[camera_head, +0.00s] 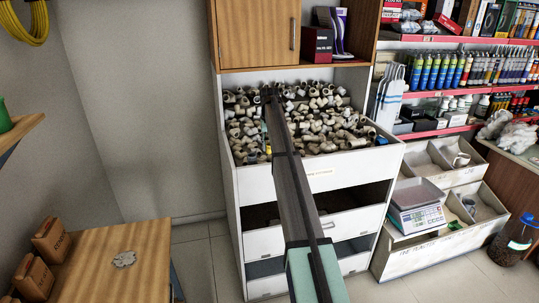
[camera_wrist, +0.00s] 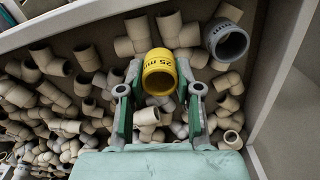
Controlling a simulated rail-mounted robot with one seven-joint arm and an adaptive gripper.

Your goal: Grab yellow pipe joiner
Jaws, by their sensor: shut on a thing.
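The yellow pipe joiner (camera_wrist: 160,72) is a short ring with dark "25" lettering, open end facing the wrist camera. In the wrist view, my gripper (camera_wrist: 159,80) has one green-and-grey finger on each side of it and is shut on it. Beige fittings lie close behind and around it. In the head view, my arm reaches over the bin of fittings; the gripper's fingers cannot be made out there. A small yellow spot (camera_head: 267,150) shows near the bin's front left; I cannot tell if it is the same joiner.
The white bin (camera_head: 325,174) is full of beige elbows and joiners. A grey-blue fitting (camera_wrist: 228,40) lies right of the joiner, near the bin wall (camera_wrist: 283,65). A wooden cabinet (camera_head: 256,33) hangs above the bin. A scale (camera_head: 416,208) stands to the right.

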